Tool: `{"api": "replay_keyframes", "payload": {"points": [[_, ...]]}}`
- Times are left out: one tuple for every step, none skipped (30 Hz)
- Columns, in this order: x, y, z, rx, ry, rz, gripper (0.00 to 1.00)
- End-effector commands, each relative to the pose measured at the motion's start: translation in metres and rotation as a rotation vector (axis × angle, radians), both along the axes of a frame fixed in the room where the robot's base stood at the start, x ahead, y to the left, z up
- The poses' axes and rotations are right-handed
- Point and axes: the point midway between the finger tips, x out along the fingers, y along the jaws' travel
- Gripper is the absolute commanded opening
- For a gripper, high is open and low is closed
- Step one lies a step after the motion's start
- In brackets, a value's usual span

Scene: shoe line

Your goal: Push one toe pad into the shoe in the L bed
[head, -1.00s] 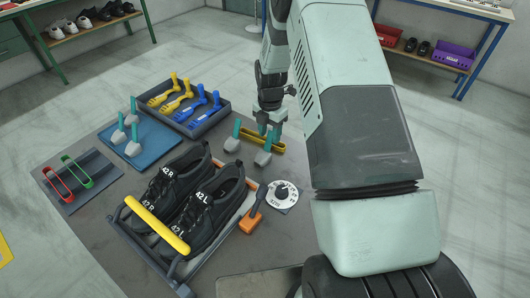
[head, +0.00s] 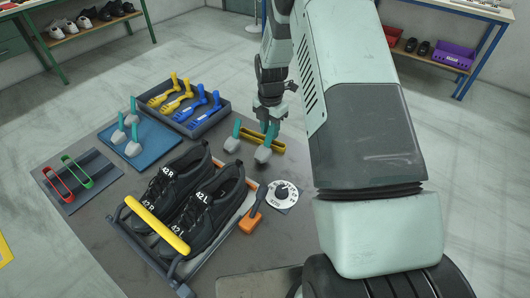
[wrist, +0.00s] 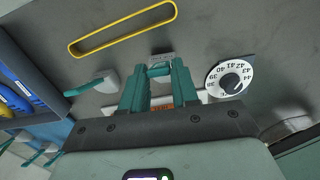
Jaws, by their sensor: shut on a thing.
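Two black shoes lie side by side in a grey rack (head: 132,240), marked 42 R (head: 172,185) and 42 L (head: 215,205). The 42 L shoe is on the right. My gripper (head: 269,128) is shut on the teal handle of a grey toe pad (head: 263,155), right of the shoes. In the wrist view the held pad (wrist: 162,59) shows beyond the fingers. I cannot tell whether it touches the table. Another toe pad (head: 232,144) stands just left of it, also in the wrist view (wrist: 106,82). Several more pads stand on a blue mat (head: 150,133).
A yellow bar (head: 158,228) crosses the rack's front. A yellow loop (head: 262,139) lies behind the held pad. A white dial (head: 284,196) and an orange-headed tool (head: 250,222) lie right of the rack. A tray (head: 190,125) of yellow and blue tools stands behind.

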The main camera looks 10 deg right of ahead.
Motion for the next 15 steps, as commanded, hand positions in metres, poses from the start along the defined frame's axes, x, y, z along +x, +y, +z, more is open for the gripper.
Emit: {"api": "replay_keyframes", "payload": {"points": [[0.000, 0.000, 0.005, 0.001, -0.001, 0.000, 0.10], [0.000, 0.000, 0.008, 0.001, -0.001, 0.001, 0.10], [0.000, 0.000, 0.011, 0.001, -0.001, 0.001, 0.10], [0.000, 0.000, 0.013, 0.000, 0.000, 0.002, 0.10], [0.000, 0.000, 0.015, 0.000, 0.000, 0.002, 0.10], [0.000, 0.000, 0.018, 0.000, -0.001, 0.002, 0.10], [0.000, 0.000, 0.021, 0.000, -0.001, 0.002, 0.10], [0.000, 0.000, 0.024, 0.000, -0.001, 0.002, 0.10], [0.000, 0.000, 0.027, 0.001, -0.001, 0.001, 0.10], [0.000, 0.000, 0.029, 0.001, -0.001, 0.001, 0.10], [0.000, 0.000, 0.031, 0.001, -0.001, 0.001, 0.10], [0.000, 0.000, 0.034, 0.001, -0.001, 0.001, 0.10], [0.000, 0.000, 0.036, 0.001, -0.001, 0.001, 0.10], [0.000, 0.000, 0.037, 0.001, -0.001, 0.001, 0.10], [0.000, 0.000, 0.039, 0.001, -0.001, 0.001, 0.10]]}}
